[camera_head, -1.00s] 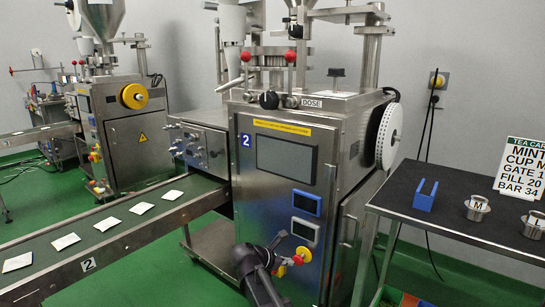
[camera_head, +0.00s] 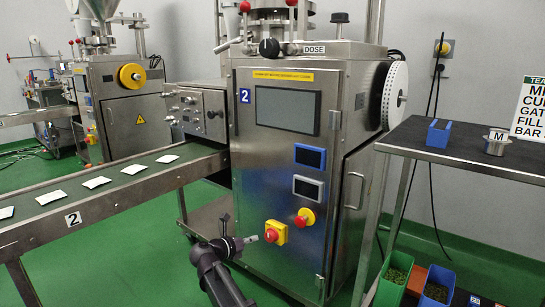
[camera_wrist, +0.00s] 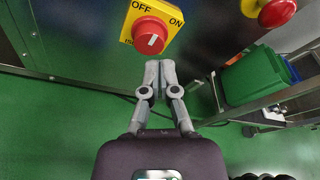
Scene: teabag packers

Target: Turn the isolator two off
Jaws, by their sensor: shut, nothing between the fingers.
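The isolator (camera_head: 275,232) is a red knob on a yellow plate, low on the front of the steel machine (camera_head: 262,160) marked 2. In the wrist view the isolator knob (camera_wrist: 150,37) has a white line, and its plate reads OFF at the upper left and ON at the right. I cannot tell for sure which word the line points to. My gripper (camera_head: 253,239) is shut and empty, just left of the isolator in the head view. In the wrist view my gripper's fingertips (camera_wrist: 160,64) are together just below the knob, seemingly apart from it.
A red mushroom button on yellow (camera_head: 305,218) sits just right of the isolator. A conveyor (camera_head: 120,195) with several white packets runs to the left. A dark table (camera_head: 470,150) stands at right, with a green bin (camera_head: 393,285) below. The floor in front is clear.

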